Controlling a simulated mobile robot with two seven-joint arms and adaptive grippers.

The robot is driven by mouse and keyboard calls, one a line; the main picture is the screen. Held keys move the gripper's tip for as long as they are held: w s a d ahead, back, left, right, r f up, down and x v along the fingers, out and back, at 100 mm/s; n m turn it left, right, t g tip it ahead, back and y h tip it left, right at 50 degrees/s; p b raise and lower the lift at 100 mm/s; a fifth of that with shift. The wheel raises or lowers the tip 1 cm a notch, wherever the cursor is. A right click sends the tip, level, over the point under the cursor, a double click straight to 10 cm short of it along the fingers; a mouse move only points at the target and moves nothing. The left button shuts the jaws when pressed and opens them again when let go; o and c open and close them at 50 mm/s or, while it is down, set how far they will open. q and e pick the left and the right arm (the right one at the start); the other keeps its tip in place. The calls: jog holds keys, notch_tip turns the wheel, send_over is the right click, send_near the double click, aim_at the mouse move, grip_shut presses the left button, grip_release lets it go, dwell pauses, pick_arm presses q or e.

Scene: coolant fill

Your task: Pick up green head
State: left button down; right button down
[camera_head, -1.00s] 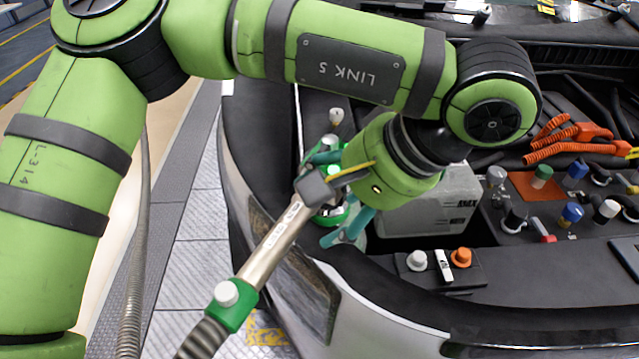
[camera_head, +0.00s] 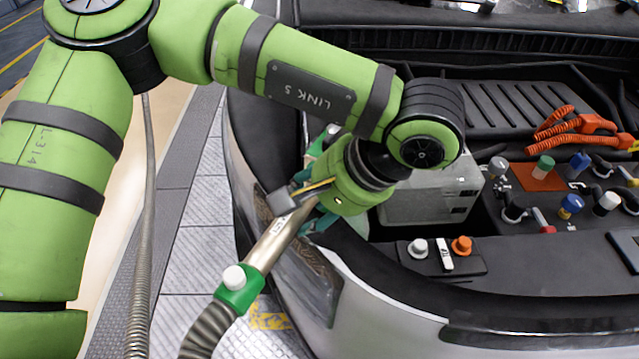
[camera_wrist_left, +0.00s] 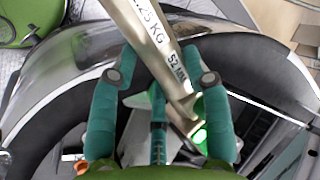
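A metal tube (camera_head: 277,237) with a green collar (camera_head: 236,289), white knob and ribbed hose runs up to my left gripper (camera_head: 308,205), over the dark fender edge. A further green part with a white knob (camera_head: 332,132) shows beside my wrist, mostly hidden; I cannot tell which part is the green head. In the left wrist view the lettered tube (camera_wrist_left: 150,45) passes between the spread teal fingers of my left gripper (camera_wrist_left: 158,110), with a bright green patch (camera_wrist_left: 200,135) by its end. No firm grip shows; the fingers look open. My right gripper is not in view.
A grey-white box (camera_head: 430,195) stands in the engine bay right of my wrist. A small panel with white and orange knobs (camera_head: 461,246) lies in front of it. Coloured caps and orange cables (camera_head: 560,140) are farther right. A hose (camera_head: 147,230) hangs at left over tiled floor.

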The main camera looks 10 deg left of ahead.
pick_arm(q)
jog(key=shift+w+r, duration=0.1)
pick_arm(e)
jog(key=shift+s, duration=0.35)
